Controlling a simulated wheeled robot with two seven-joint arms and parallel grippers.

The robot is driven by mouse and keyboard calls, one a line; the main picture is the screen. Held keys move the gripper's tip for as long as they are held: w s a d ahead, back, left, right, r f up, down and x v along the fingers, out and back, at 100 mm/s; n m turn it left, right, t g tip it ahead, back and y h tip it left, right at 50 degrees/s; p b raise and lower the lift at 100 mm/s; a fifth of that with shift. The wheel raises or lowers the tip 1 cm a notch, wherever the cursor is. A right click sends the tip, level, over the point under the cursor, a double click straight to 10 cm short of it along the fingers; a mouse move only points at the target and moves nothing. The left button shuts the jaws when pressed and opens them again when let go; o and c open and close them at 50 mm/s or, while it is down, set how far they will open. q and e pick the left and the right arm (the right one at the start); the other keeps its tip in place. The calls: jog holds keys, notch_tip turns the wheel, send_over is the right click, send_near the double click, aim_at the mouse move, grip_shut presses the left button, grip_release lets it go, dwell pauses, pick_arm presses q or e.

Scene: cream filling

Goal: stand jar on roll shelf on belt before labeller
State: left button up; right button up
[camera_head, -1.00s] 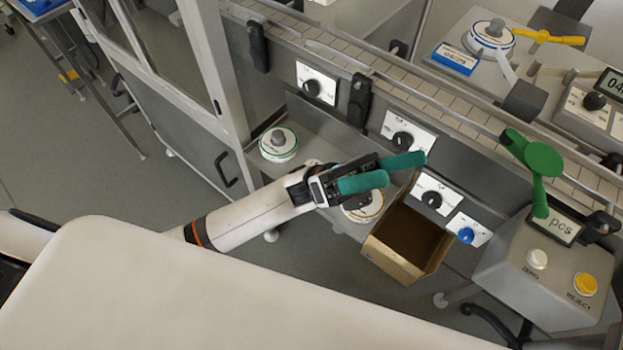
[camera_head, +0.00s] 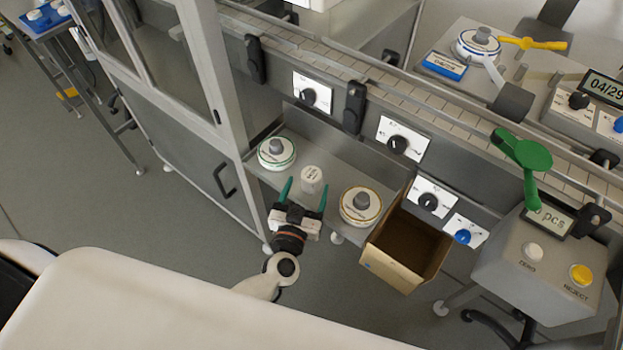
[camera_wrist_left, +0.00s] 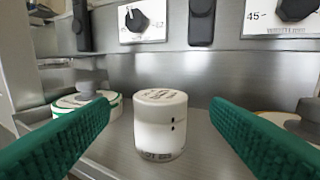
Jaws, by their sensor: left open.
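A small white jar (camera_head: 312,180) stands upright on the grey shelf (camera_head: 332,157) below the conveyor, between two label rolls. My left gripper (camera_head: 304,190) is open at the front of the shelf, its green fingers pointing toward the jar. In the left wrist view the jar (camera_wrist_left: 160,124) stands between the two spread fingers (camera_wrist_left: 160,122), a little ahead of them, with a gap on each side. The belt (camera_head: 380,82) runs along the top of the machine, above the shelf. My right gripper is not in view.
A green-rimmed roll (camera_head: 277,153) stands left of the jar and a tan-rimmed roll (camera_head: 361,206) right of it. An open cardboard box (camera_head: 391,268) is further right. Knob panels (camera_head: 404,141) line the machine front. A green paddle (camera_head: 524,153) rises near the weigher (camera_head: 528,258).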

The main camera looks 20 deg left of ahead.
aim_at(313, 168)
pick_arm(q)
jog(key=w, duration=0.6)
jog(key=shift+w+a+r, duration=0.15)
jog(key=shift+w, duration=0.25)
jog(key=c, duration=1.2)
